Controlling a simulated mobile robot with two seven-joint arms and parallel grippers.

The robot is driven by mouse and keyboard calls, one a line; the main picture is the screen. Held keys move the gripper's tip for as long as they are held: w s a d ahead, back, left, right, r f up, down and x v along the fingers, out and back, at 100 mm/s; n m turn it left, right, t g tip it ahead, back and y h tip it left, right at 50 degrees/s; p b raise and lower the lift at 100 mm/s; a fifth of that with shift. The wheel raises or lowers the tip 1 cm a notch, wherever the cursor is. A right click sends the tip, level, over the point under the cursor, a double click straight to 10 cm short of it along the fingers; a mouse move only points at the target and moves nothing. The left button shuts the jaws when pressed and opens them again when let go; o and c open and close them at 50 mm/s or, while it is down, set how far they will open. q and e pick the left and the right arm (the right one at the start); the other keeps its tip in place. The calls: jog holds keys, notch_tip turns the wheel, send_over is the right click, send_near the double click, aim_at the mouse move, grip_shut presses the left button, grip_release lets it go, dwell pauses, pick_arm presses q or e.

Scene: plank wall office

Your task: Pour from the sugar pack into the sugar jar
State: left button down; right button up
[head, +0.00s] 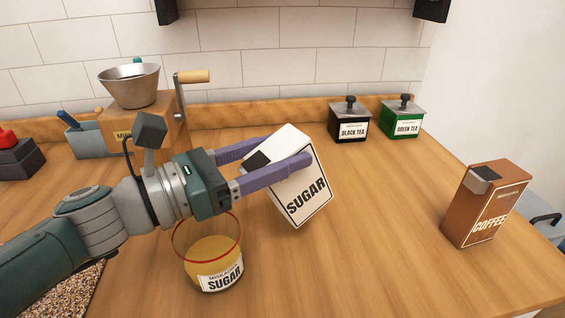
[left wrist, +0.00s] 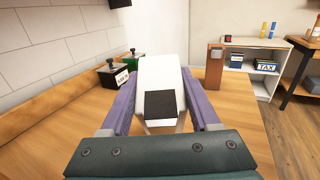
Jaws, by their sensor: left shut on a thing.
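The white sugar pack (head: 305,197) is held between the purple fingers of my left gripper (head: 276,162), above the counter and tilted. Its dark spout patch faces back toward the gripper. The pack also shows in the left wrist view (left wrist: 160,77), between both fingers (left wrist: 159,112). The sugar jar (head: 213,262) is a round glass jar with a red rim and a SUGAR label, standing on the counter below my left gripper. It holds a tan filling. The pack is to the right of and above the jar. My right gripper is not in view.
A brown coffee pack (head: 486,204) stands at the right of the counter. A black tea box (head: 349,123) and a green tea box (head: 401,119) stand at the back. A coffee mill (head: 138,112) stands at the back left. The counter between the jar and the coffee pack is clear.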

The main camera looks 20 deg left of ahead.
aim_at(258, 161)
pick_arm(q)
jog(key=shift+s+a+r+t+b, duration=0.1)
jog(key=shift+s+a+t+b, duration=0.2)
jog(key=shift+t+b, duration=0.35)
jog(key=shift+s+a+r+t+h+b, duration=0.25)
jog(key=shift+s+r+h+b, duration=0.1)
jog(key=shift+s+r+b, duration=0.15)
jog(key=shift+s+a+r+t+h+b, duration=0.2)
jog(key=shift+s+r+h+b, duration=0.15)
jog(key=shift+r, duration=0.25)
jog(key=shift+s+a+r+t+h+b, duration=0.15)
jog(key=shift+r+t+h+b, duration=0.15)
jog(key=shift+r+b, duration=0.2)
jog(key=shift+s+a+r+t+h+b, duration=0.1)
jog(key=shift+s+r+t+h+b, duration=0.1)
jog(key=shift+r+t+b, duration=0.3)
jog(key=shift+r, duration=0.15)
jog(key=shift+s+a+r+t+h+b, duration=0.2)
jog(key=shift+r+t+h+b, duration=0.35)
jog(key=shift+r+b, duration=0.55)
jog(key=shift+s+a+r+t+h+b, duration=0.15)
jog(key=shift+r+t+h+b, duration=0.45)
jog(key=shift+b, duration=0.65)
jog(key=shift+s+a+r+t+b, duration=0.15)
jog(key=shift+r+t+b, duration=0.15)
jog(key=shift+r, duration=0.45)
jog(key=shift+s+d+r+t+b, duration=0.1)
jog(key=shift+r+t+b, duration=0.15)
jog(key=shift+r, duration=0.45)
